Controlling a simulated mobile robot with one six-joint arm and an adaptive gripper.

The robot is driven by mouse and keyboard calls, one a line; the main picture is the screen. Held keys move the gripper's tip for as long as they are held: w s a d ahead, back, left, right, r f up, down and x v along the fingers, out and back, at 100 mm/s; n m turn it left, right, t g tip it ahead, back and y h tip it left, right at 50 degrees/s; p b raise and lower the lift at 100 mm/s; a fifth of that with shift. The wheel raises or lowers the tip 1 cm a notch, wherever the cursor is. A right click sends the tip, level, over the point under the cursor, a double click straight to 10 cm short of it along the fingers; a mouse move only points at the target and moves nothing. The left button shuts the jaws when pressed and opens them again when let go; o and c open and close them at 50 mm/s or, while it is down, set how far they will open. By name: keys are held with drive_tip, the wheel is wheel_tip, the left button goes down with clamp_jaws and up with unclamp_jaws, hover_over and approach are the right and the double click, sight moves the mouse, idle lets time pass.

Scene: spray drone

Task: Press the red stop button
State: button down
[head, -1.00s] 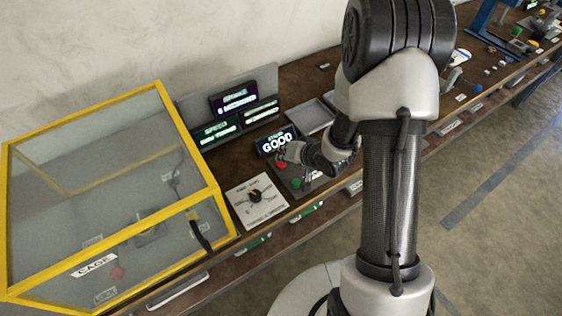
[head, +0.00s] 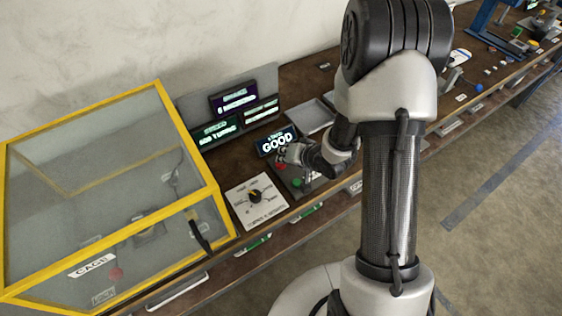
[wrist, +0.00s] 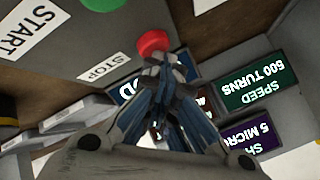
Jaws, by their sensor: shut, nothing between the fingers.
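The red stop button (wrist: 152,42) shows at the top middle of the wrist view, beside a white STOP label (wrist: 103,67). My gripper (wrist: 163,60) is shut, with its fingertips at the edge of the red button in that view. Whether they touch it I cannot tell. In the head view the red button (head: 281,166) shows just below my gripper (head: 281,155), partly hidden by it. A green button (head: 296,183) sits nearer the bench's front edge; it also shows in the wrist view (wrist: 104,3), with a START label (wrist: 28,28).
A yellow-framed clear cage (head: 213,190) stands on the bench to the left. A dial panel (head: 257,203) lies between it and the buttons. Lit displays (head: 277,141) stand behind the buttons, one reading GOOD. A grey tray (head: 308,117) lies behind my wrist.

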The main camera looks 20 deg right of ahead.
drive_tip(key=shift+r, duration=0.1)
drive_tip(key=shift+r+p, duration=0.8)
drive_tip(key=shift+p, duration=0.15)
wheel_tip(320, 180, up, 5)
drive_tip(key=p, duration=0.4)
drive_tip(key=shift+p, duration=0.4)
